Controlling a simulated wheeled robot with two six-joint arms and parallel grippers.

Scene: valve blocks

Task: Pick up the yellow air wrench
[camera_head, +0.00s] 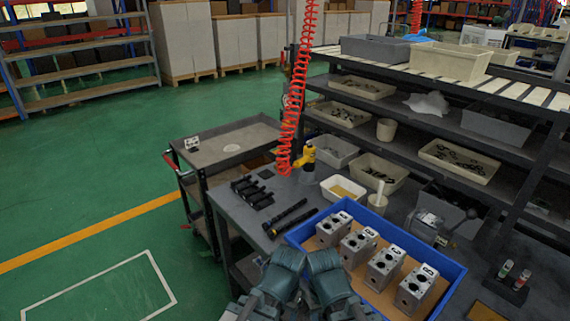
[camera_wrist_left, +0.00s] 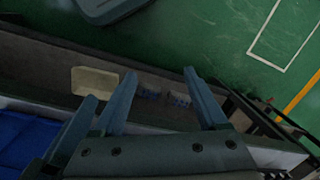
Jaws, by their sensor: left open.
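The yellow air wrench (camera_head: 306,156) stands upright at the far end of the grey workbench, in a grey holder. A red coiled hose (camera_head: 297,85) hangs beside it. In the head view two of my teal arm links are at the bottom middle, in front of the blue tray, and no fingertips can be made out. In the left wrist view my left gripper (camera_wrist_left: 160,88) has its fingers apart with nothing between them, well away from the wrench. The wrench does not show in that view. I cannot make out my right gripper.
A blue tray (camera_head: 458,267) of several numbered valve blocks is on the bench (camera_head: 237,207). Black tools (camera_head: 252,192), a black rod (camera_head: 285,218) and small bins (camera_head: 343,189) lie near the wrench. A cart (camera_head: 232,147) stands left; shelves (camera_head: 445,134) rise behind.

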